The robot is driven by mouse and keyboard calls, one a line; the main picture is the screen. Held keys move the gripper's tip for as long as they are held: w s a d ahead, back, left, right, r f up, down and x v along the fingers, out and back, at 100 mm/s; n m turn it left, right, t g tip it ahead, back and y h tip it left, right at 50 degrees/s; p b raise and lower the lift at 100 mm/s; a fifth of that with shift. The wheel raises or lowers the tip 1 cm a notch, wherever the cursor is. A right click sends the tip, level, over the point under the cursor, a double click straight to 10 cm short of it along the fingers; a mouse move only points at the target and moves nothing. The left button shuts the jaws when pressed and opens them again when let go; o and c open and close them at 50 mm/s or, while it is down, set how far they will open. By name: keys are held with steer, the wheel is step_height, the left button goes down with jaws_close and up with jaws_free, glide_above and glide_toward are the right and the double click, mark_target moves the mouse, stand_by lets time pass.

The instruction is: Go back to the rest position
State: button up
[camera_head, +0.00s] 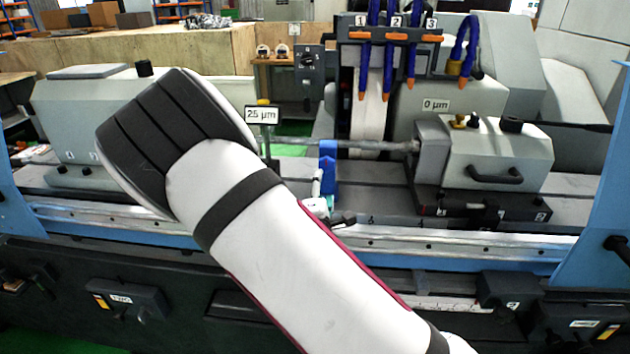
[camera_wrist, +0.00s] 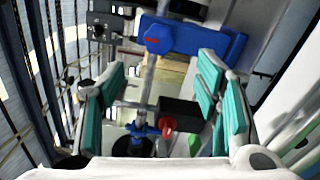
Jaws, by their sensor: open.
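My gripper (camera_wrist: 160,100) is open in the wrist view, with teal-padded fingers on the left and right and a wide gap between them. A metal rod and a black box with a red knob (camera_wrist: 168,124) show in the gap; I cannot tell their distance from the pads. Nothing is visibly clamped. In the head view my white arm crosses the front of the grinder, and its forearm hides most of the gripper. A long grey workpiece (camera_head: 380,144) lies level along the grinder, beside a blue support (camera_head: 328,165).
A grey headstock (camera_head: 80,105) is at the left behind my arm. Blue machine panels flank both sides.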

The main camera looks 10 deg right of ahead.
steer(key=s+r+m+g+y, duration=0.7)
steer(key=s+r+m+g, duration=0.2)
steer(key=s+r+m, duration=0.4)
steer(key=s+d+r+m+g, duration=0.1)
steer(key=s+d+r+m, duration=0.1)
steer(key=s, duration=0.9)
steer(key=s+d+r+m+g+h, duration=0.1)
steer(key=s+d+r, duration=0.1)
steer(key=s, duration=0.9)
steer(key=shift+s+r+m+g, duration=0.2)
steer(key=shift+r+m+g, duration=0.15)
steer(key=shift+r, duration=0.4)
